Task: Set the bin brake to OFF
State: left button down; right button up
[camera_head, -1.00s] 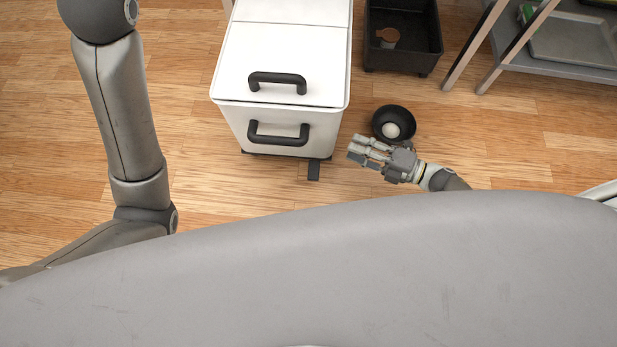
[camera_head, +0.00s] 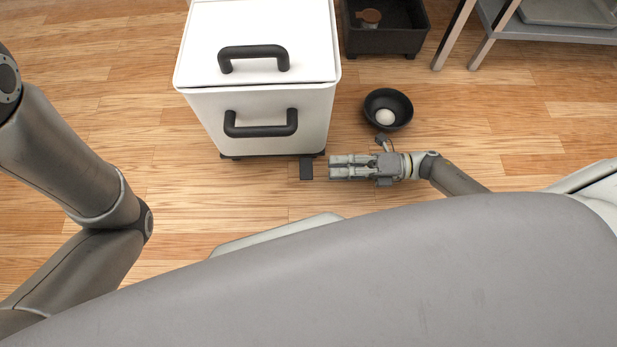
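The white bin (camera_head: 262,104) stands on the floor left of centre, with a dark base. A small black pedal (camera_head: 306,169), which looks like the bin brake, sticks out at its lower front right. Whether it is set ON or OFF cannot be read. My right gripper (camera_head: 332,167) is low, just right of the pedal, with its fingers pointing left at it. A narrow gap seems to lie between fingertips and pedal. The fingers lie close together, and whether they are shut is unclear. My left arm is at the left edge; its gripper is out of view.
The bin has two black handles, one on the lid (camera_head: 254,54) and one on the front (camera_head: 261,128). A black bowl (camera_head: 398,98) with a white round thing lies behind my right gripper. A black crate (camera_head: 384,38) and a metal shelf (camera_head: 560,32) stand further back.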

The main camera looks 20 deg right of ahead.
aim_at(309, 176)
notch_tip(309, 176, down, 5)
jog(key=b, duration=0.3)
jog(key=shift+a+f, duration=0.1)
jog(key=shift+f, duration=0.05)
jog(key=b+x, duration=0.1)
jog(key=x, duration=0.2)
jog(key=b+x, duration=0.1)
jog(key=x, duration=0.2)
jog(key=shift+r, duration=0.2)
jog(key=shift+w+a+r, duration=0.15)
jog(key=shift+w+a, duration=0.05)
jog(key=shift+a, duration=0.4)
jog(key=shift+c, duration=0.4)
grip_shut()
